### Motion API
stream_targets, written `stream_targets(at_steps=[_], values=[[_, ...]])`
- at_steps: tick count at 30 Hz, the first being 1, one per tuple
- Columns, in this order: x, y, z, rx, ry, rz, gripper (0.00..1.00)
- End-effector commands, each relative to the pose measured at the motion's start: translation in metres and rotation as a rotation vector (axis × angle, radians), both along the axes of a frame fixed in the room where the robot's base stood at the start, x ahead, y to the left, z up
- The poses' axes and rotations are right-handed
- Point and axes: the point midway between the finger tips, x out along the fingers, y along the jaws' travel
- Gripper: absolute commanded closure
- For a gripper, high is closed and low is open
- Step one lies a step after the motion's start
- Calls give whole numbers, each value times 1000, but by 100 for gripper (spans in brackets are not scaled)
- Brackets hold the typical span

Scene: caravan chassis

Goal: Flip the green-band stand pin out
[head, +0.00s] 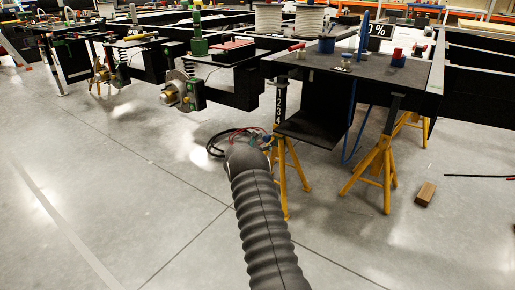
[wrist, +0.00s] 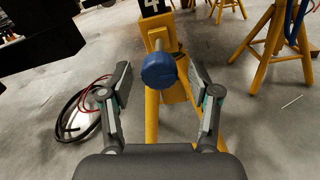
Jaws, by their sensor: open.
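A yellow stand (wrist: 183,93) is in the middle of the wrist view, with a black plate marked 4 at its top. A blue round-headed pin (wrist: 158,70) sticks out from the stand toward the camera. I cannot make out a green band on it. My gripper (wrist: 160,84) is open, with one finger on each side of the blue head and a gap to both. The head view shows the same stand's leg (head: 283,178) just beyond my arm, under the black chassis; my arm largely hides the gripper there.
A black and red cable coil (wrist: 82,117) lies on the floor left of the gripper. Another yellow stand (head: 379,165) and a wooden block (head: 425,194) are to the right. The black chassis (head: 350,72) overhangs the stands. The floor in front is mostly clear.

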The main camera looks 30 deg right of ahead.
Motion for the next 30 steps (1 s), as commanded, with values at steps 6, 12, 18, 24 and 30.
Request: stream_targets(at_steps=[6, 12, 18, 24, 30], values=[[-16, 39, 1, -1, 1, 1, 38], [-32, 70, 1, 0, 1, -2, 38], [-40, 89, 1, 0, 0, -3, 38], [-43, 94, 1, -2, -1, -5, 38], [-43, 94, 1, -1, 0, -4, 38]])
